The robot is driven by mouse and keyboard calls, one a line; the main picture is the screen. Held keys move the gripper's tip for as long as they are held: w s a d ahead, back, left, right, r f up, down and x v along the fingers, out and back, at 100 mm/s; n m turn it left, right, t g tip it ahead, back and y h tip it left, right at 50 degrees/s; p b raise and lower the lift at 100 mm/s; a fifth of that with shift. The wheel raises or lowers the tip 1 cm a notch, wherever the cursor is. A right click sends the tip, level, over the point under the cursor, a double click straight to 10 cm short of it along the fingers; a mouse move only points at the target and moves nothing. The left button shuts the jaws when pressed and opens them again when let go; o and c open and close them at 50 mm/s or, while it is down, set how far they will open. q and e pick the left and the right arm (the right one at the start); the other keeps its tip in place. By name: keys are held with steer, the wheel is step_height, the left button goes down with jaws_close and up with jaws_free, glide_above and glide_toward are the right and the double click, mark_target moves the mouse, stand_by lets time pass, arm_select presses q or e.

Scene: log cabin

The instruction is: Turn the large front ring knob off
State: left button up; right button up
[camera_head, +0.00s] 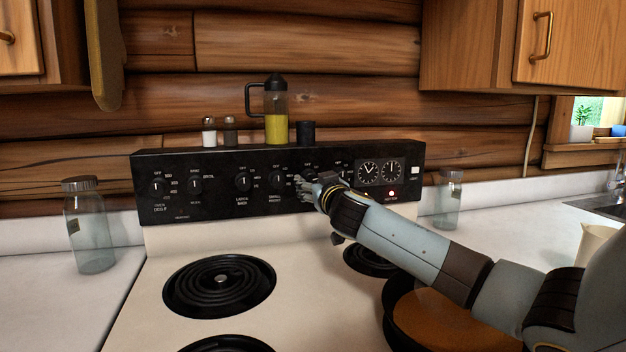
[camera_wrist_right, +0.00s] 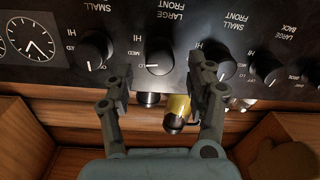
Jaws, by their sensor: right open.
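The large front knob (camera_wrist_right: 160,55) is black and round, below the upside-down label "LARGE FRONT" in the right wrist view. My right gripper (camera_wrist_right: 160,82) is open, with one finger on each side of this knob in the picture and nothing held. I cannot tell if the fingers touch it. In the head view my right gripper (camera_head: 309,188) is at the stove's back panel (camera_head: 220,207) and partly covers the large front knob (camera_head: 309,174). My left gripper is not in view.
The small front knob (camera_wrist_right: 214,62) is close beside one finger, and another knob (camera_wrist_right: 95,50) is near the other. A red light (camera_head: 391,192) glows on the panel. A pan (camera_head: 450,318) sits under my right arm. A bottle with yellow liquid (camera_head: 276,128) stands atop the panel.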

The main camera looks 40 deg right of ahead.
steer(key=shift+x, duration=1)
steer(key=shift+c, duration=0.3)
steer(key=c, duration=1.1)
